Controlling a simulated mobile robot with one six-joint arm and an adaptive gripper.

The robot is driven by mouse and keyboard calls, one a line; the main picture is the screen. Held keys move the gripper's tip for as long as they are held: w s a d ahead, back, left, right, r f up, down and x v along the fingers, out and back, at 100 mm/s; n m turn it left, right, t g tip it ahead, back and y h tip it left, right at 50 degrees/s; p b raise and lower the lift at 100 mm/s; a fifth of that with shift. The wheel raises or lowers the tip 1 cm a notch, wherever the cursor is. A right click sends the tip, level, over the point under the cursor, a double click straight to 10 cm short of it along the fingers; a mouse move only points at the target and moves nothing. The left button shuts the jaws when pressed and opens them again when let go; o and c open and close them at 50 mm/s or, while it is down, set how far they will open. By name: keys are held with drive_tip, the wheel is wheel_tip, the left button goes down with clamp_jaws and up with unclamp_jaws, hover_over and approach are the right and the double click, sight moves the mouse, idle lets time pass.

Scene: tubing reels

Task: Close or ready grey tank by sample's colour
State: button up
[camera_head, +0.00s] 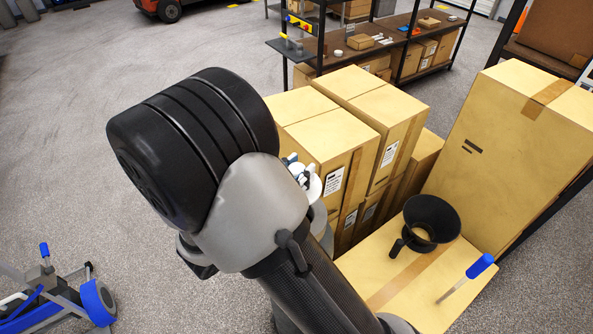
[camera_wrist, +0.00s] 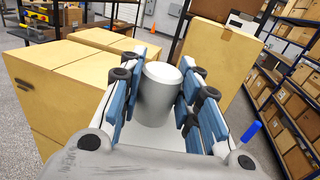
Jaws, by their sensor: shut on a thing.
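My gripper (camera_wrist: 160,82) is shut on a smooth grey cylinder (camera_wrist: 157,95) with a paler, rounded top, held between its blue-padded fingers. I cannot tell whether it is a container or a cap. In the head view my arm hides most of the gripper, and only white and blue bits of it show beside the boxes. A black funnel (camera_head: 432,222) with a side handle stands on a cardboard box (camera_head: 385,262). A blue-handled tool (camera_head: 479,267) is at its right on the same box; its handle also shows in the wrist view (camera_wrist: 250,131). I cannot make out a grey tank or a sample's colour.
Stacked cardboard boxes (camera_head: 350,120) stand close behind my gripper, and a tall box (camera_head: 515,150) rises at the right. A dark shelf (camera_head: 395,42) with small goods is at the back. A blue and grey wheeled frame (camera_head: 60,292) is at lower left. The left floor is mostly open.

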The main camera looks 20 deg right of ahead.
drive_tip(key=shift+f+b, duration=2)
drive_tip(key=shift+f, duration=0.75)
drive_tip(key=shift+f, duration=0.1)
drive_tip(key=shift+f+b, duration=2)
drive_tip(key=shift+f, duration=0.5)
drive_tip(key=shift+f, duration=0.15)
drive_tip(key=o, duration=1.1)
drive_tip(key=shift+o, duration=0.2)
drive_tip(key=shift+a, duration=0.1)
drive_tip(key=v, duration=1.2)
